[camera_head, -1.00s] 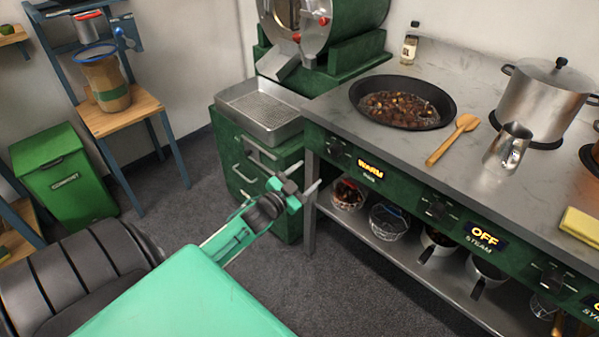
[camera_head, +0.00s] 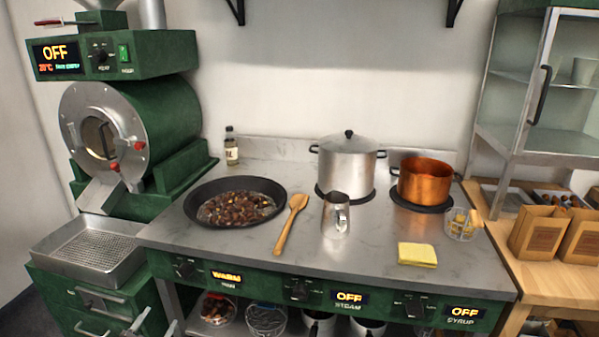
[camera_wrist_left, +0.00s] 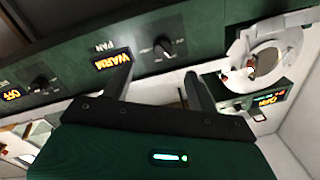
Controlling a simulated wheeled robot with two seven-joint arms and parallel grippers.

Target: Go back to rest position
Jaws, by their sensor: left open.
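My left gripper (camera_wrist_left: 157,85) is open in the left wrist view, its two dark fingers apart with nothing between them. Beyond the fingers is the green stove front with a lit WARM panel (camera_wrist_left: 112,60) and a black knob (camera_wrist_left: 168,48), seen tilted and upside down. In the head view only the tips of the left gripper (camera_head: 136,322) show at the bottom left, in front of the green drawers (camera_head: 85,310). My right gripper is in neither view.
The steel counter (camera_head: 375,270) holds a pan of chestnuts (camera_head: 240,205), a wooden spoon (camera_head: 290,222), a steel jug (camera_head: 335,217), a lidded pot (camera_head: 347,165), a copper pot (camera_head: 425,182) and a yellow cloth (camera_head: 417,255). A green roaster (camera_head: 160,130) stands at left, paper bags (camera_head: 540,235) at right.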

